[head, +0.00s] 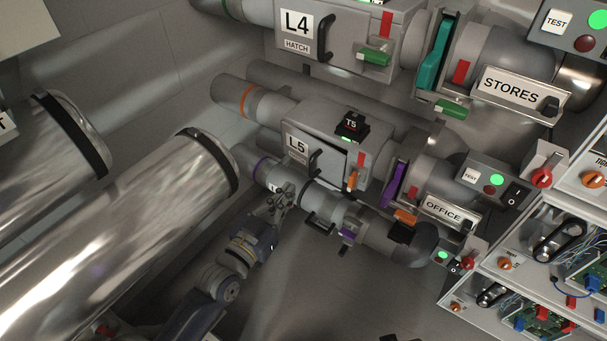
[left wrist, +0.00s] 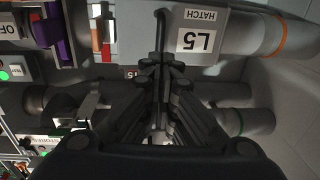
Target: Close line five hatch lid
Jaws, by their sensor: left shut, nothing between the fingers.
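The line five hatch lid (head: 298,163) is a grey panel with an "L5 HATCH" label and a black bar handle (head: 315,164), on the front of the grey L5 box. A dark line runs along its upper right edge; I cannot tell if it is flush. An orange latch (head: 352,180) sits right of it. My left gripper (head: 282,197) is shut and empty, just below and left of the handle. In the left wrist view its fingertips (left wrist: 161,62) are close to the handle (left wrist: 160,32), beside the upside-down L5 label (left wrist: 200,31). I cannot tell if they touch.
The L4 hatch box (head: 345,35) is above. A lower pipe (head: 325,200) with a handle runs close to my left gripper. A purple gate (head: 394,183) and the OFFICE plate (head: 443,210) are to the right, near control panels. Open floor lies below.

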